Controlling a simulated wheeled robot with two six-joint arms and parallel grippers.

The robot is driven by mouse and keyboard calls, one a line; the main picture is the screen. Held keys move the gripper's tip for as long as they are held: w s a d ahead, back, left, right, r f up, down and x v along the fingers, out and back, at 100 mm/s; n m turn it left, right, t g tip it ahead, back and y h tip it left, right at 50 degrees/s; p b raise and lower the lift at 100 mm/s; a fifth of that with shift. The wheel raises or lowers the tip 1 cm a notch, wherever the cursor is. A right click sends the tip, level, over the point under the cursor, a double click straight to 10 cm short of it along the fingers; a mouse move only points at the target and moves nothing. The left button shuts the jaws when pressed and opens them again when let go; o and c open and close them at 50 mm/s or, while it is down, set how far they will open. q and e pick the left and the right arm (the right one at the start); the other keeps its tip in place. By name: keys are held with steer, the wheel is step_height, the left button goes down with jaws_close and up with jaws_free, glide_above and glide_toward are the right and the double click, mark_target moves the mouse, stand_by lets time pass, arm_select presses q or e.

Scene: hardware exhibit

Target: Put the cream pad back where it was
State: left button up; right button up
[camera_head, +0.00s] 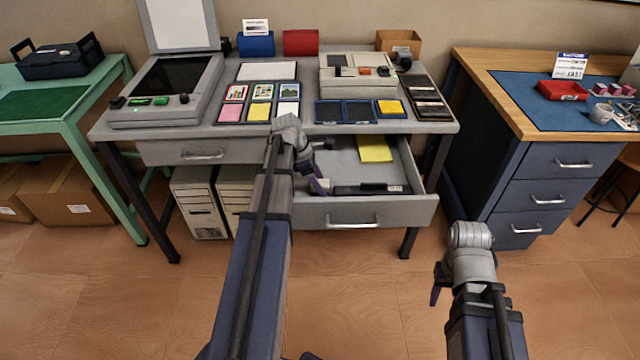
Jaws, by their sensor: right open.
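My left gripper (320,168) reaches over the left part of the open drawer (360,211). A small pale patch shows by its lower fingertip; I cannot tell whether it is the cream pad or whether the jaws hold anything. A flat yellow pad or sheet (375,148) lies at the back of the drawer. On the desk above are two dark framed pads (328,112) (360,112) and one yellow pad in a dark frame (391,108). My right gripper (438,290) is open and empty over the floor, right of the drawer.
A dark flat case (371,189) lies at the drawer's front. The grey desk (225,130) holds a scanner (165,88), several picture cards (262,91) and a beige device (358,76). A blue drawer cabinet (545,190) stands right. The floor in front is clear.

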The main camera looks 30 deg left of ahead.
arm_select(q)
steer(key=o, duration=0.3)
steer(key=shift+o, duration=0.2)
steer(key=p+v, duration=1.1)
steer(key=v, duration=0.1)
steer(key=shift+r, duration=0.2)
